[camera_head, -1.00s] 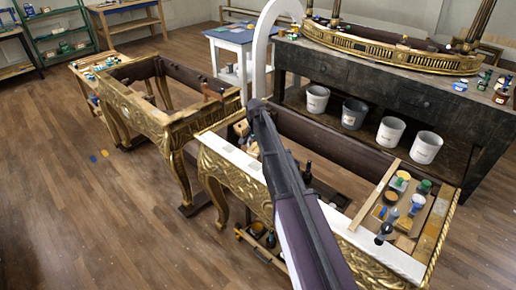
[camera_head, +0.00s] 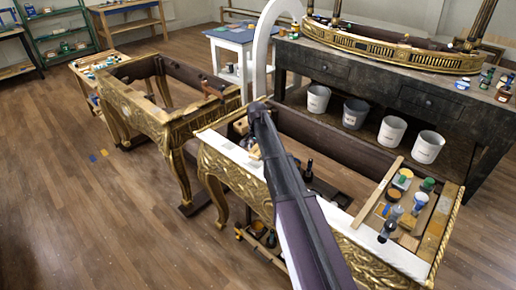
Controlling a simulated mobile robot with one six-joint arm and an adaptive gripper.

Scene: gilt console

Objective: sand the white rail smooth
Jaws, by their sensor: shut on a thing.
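The white rail (camera_head: 372,253) is the pale top of the front side of the near gilt console (camera_head: 236,178). It runs from the left corner down to the lower right. My dark arm crosses over its middle and hides that stretch. A small pale patch (camera_head: 254,166) lies on the left part of the rail, just beside my arm. My gripper is not visible; my own arm appears to hide it. I cannot make out any sanding tool in it.
A board with jars and pots (camera_head: 420,200) lies across the console's right end. Bottles stand inside the frame. A second gilt console (camera_head: 143,112) stands at left. Several buckets (camera_head: 391,132) line the dark workbench (camera_head: 400,95) behind. The wooden floor (camera_head: 75,210) at left is mostly clear.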

